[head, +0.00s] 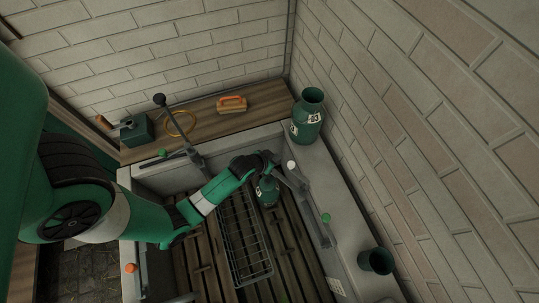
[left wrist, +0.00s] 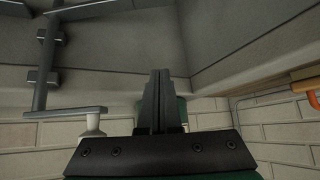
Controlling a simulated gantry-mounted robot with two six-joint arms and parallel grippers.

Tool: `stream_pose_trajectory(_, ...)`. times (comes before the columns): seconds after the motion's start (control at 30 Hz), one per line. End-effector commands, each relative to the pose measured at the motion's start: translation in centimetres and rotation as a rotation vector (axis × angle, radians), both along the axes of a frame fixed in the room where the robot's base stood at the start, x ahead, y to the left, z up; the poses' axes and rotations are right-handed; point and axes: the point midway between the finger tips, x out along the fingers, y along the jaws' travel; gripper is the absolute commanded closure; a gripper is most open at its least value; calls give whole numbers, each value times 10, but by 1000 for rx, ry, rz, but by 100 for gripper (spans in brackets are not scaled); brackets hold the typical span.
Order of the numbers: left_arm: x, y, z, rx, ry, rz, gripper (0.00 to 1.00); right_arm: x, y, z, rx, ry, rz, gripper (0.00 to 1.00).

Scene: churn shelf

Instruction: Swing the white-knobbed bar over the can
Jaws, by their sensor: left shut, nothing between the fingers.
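The white knob (head: 291,164) sits at the end of a grey bar (head: 296,179) on the basin's right ledge in the head view. In the left wrist view the white knob (left wrist: 94,125) and its bar (left wrist: 65,113) are left of the fingers, apart from them. A small green can (head: 267,191) stands in the basin, just below my gripper in the picture. A larger green can (head: 308,117) stands at the back right corner. My left gripper (head: 274,160) is shut and empty, close to the knob's left. A green surface behind the fingers (left wrist: 160,102) is mostly hidden. My right gripper is not in view.
A wire rack (head: 246,249) lies on the slatted basin floor. A green-knobbed bar (head: 327,219) and a dark green cup (head: 376,261) are on the right ledge. A black-knobbed lever (head: 161,101), a yellow ring (head: 181,124) and an orange-handled brush (head: 232,104) are at the back.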

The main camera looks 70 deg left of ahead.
Motion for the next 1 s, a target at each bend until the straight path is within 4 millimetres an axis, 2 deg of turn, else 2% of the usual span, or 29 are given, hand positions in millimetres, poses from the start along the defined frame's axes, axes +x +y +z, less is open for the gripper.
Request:
stream_pose_trajectory(0.03,-8,-5,-14,-33,30,-1,100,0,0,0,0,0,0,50)
stream_pose_trajectory(0.1,-13,-10,-23,-58,48,-4,100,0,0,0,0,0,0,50)
stream_pose_trajectory(0.33,-9,-8,-31,-59,50,-5,100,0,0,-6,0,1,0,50)
stream_pose_trajectory(0.47,2,-1,-48,-59,49,-4,100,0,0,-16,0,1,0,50)
stream_pose_trajectory(0.8,42,23,-107,-58,47,-4,100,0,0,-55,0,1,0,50)
stream_pose_trajectory(0.87,31,16,-99,-58,49,-4,100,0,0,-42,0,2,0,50)
stream_pose_trajectory(1.0,14,6,-99,-58,48,-4,100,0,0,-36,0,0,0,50)
